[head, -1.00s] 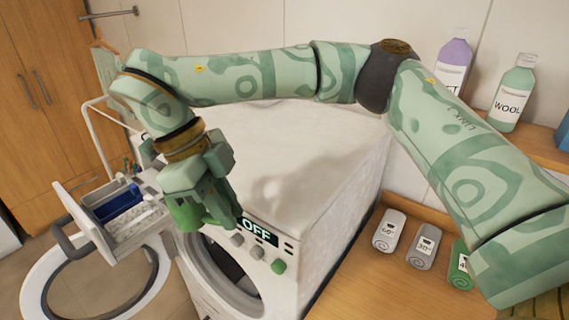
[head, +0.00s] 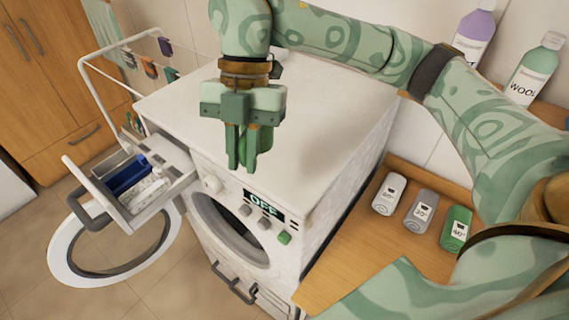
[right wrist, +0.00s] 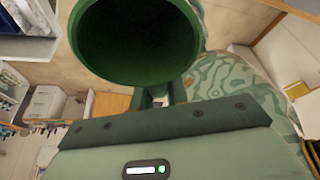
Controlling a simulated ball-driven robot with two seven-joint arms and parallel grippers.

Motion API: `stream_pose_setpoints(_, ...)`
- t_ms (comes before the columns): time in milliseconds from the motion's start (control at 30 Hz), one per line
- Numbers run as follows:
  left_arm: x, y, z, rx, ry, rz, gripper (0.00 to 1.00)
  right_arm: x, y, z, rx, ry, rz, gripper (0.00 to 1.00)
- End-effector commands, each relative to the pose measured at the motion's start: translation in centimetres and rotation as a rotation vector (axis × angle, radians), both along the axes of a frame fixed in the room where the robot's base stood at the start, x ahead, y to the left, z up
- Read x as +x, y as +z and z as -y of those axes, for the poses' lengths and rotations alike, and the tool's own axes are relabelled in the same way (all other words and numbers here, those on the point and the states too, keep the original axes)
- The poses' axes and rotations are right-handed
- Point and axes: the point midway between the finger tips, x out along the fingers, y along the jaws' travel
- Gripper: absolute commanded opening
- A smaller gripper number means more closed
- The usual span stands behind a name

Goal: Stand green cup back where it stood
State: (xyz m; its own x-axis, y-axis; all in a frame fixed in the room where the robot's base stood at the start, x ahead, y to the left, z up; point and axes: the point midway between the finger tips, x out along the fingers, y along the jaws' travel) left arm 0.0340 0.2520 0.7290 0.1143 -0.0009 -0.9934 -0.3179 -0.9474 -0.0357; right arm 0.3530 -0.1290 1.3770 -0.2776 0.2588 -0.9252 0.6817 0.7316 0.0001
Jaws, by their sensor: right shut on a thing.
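The green cup (head: 264,141) is held between the fingers of my right gripper (head: 242,166), partly hidden by them in the head view. The fingers point down, in front of the washing machine's top (head: 322,112) near its front edge. I cannot tell the cup's exact height over it. In the right wrist view, the cup (right wrist: 138,40) shows its round open mouth and dark green inside, with no contents visible. The right gripper is shut on it. My left gripper is not in view.
The detergent drawer (head: 158,202) is pulled out, and the round door (head: 62,248) stands open. A wooden counter (head: 345,268) on the right bears white (head: 388,194), grey (head: 421,211) and green (head: 456,229) rolls. Purple (head: 474,33) and green WOOL (head: 535,72) bottles stand behind. The machine's top looks clear.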

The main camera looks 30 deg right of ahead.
Motion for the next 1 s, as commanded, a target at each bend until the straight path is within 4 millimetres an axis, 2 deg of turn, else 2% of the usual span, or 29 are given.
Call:
stream_pose_setpoints(33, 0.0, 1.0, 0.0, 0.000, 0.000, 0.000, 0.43, 0.0, -0.2, 1.7, -0.002, -0.007, -0.005, 0.00)
stream_pose_setpoints(100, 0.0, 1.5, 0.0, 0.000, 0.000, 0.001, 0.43, 0.1, -1.7, 3.2, -0.002, -0.004, -0.006, 0.00)
stream_pose_setpoints(300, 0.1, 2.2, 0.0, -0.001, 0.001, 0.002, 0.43, 0.3, -5.1, 5.8, 0.000, 0.002, -0.002, 0.00)
stream_pose_setpoints(533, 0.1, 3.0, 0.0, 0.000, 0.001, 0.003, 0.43, 0.3, -7.2, 7.3, -0.001, 0.002, -0.005, 0.00)
stream_pose_setpoints(700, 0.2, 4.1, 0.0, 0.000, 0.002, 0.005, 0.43, 0.3, -9.5, 7.1, 0.000, 0.003, -0.001, 0.00)
stream_pose_setpoints(1000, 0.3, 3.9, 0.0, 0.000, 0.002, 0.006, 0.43, 0.4, -10.0, 7.1, -0.001, 0.003, 0.001, 0.00)
